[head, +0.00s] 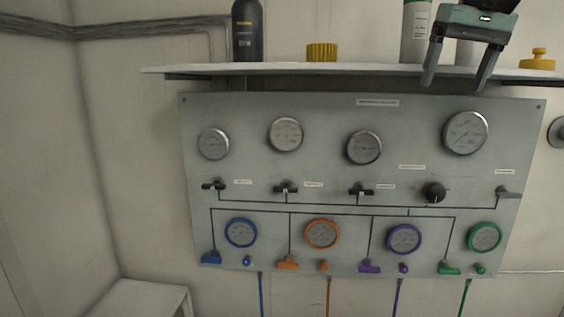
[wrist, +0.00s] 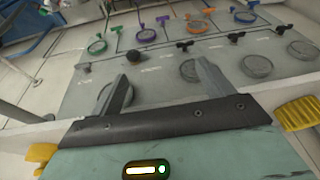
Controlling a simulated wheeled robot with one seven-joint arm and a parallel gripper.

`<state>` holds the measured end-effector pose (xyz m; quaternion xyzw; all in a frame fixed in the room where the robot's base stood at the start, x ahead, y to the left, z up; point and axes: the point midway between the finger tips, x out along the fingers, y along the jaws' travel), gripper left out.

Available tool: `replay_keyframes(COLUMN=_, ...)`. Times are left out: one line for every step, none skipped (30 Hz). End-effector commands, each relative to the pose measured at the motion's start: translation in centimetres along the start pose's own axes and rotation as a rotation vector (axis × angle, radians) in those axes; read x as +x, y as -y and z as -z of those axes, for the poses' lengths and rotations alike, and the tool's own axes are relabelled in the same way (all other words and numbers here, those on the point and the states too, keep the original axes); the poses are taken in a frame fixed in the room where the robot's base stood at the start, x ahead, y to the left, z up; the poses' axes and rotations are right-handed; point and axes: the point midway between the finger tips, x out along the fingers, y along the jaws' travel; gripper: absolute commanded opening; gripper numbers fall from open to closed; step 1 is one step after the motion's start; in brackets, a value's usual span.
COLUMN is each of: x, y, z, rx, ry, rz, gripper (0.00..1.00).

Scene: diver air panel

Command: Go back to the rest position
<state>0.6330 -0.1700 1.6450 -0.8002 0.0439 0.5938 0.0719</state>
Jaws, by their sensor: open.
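My gripper (head: 456,80) is at the top right of the head view, in front of the shelf and above the panel's large upper-right gauge (head: 466,132). Its two fingers are spread apart with nothing between them. In the wrist view my gripper (wrist: 163,86) also shows open and empty, with the grey panel (wrist: 75,98) beyond its fingertips. The panel (head: 330,107) hangs on the wall in the head view. It carries gauges, black valve handles, a black knob (head: 434,192) and colour-ringed gauges in blue, orange, purple and green.
A shelf (head: 200,71) runs above the panel. On it stand a dark bottle (head: 247,30), a yellow ribbed cap (head: 321,52), a white bottle (head: 415,35) partly behind my gripper, and a yellow knobbed piece (head: 538,60). A white bench (head: 140,298) stands at lower left.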

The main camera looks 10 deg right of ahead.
Motion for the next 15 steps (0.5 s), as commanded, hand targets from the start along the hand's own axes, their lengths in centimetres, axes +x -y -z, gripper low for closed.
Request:
replay_keyframes(x=2.6, y=2.7, z=-1.1, rx=-0.062, ry=0.029, rz=0.024, gripper=0.80)
replay_keyframes(x=4.0, y=4.1, z=-1.7, rx=-0.094, ry=0.041, rz=0.035, gripper=0.80)
replay_keyframes(x=5.8, y=6.0, z=-2.7, rx=-0.137, ry=0.056, rz=0.050, gripper=0.80)
replay_keyframes(x=7.2, y=7.3, z=-3.5, rx=-0.168, ry=0.067, rz=0.061, gripper=0.80)
replay_keyframes(x=8.5, y=8.6, z=-4.6, rx=-0.200, ry=0.080, rz=0.071, gripper=0.80)
replay_keyframes(x=10.2, y=10.4, z=-6.1, rx=-0.244, ry=0.097, rz=0.084, gripper=0.80)
replay_keyframes(x=11.4, y=11.6, z=-7.4, rx=-0.276, ry=0.109, rz=0.092, gripper=0.80)
replay_keyframes(x=12.7, y=12.8, z=-8.8, rx=-0.310, ry=0.121, rz=0.100, gripper=0.80)
replay_keyframes(x=14.3, y=14.3, z=-10.8, rx=-0.353, ry=0.137, rz=0.109, gripper=0.80)
replay_keyframes(x=15.4, y=15.3, z=-12.3, rx=-0.387, ry=0.149, rz=0.115, gripper=0.80)
replay_keyframes(x=16.6, y=16.1, z=-14.0, rx=-0.419, ry=0.161, rz=0.120, gripper=0.80)
replay_keyframes(x=18.0, y=17.1, z=-16.3, rx=-0.462, ry=0.178, rz=0.125, gripper=0.80)
replay_keyframes(x=18.9, y=17.7, z=-17.9, rx=-0.492, ry=0.188, rz=0.129, gripper=0.80)
replay_keyframes(x=19.8, y=18.2, z=-19.6, rx=-0.520, ry=0.197, rz=0.131, gripper=0.80)
replay_keyframes(x=20.8, y=18.6, z=-21.6, rx=-0.556, ry=0.208, rz=0.134, gripper=0.80)
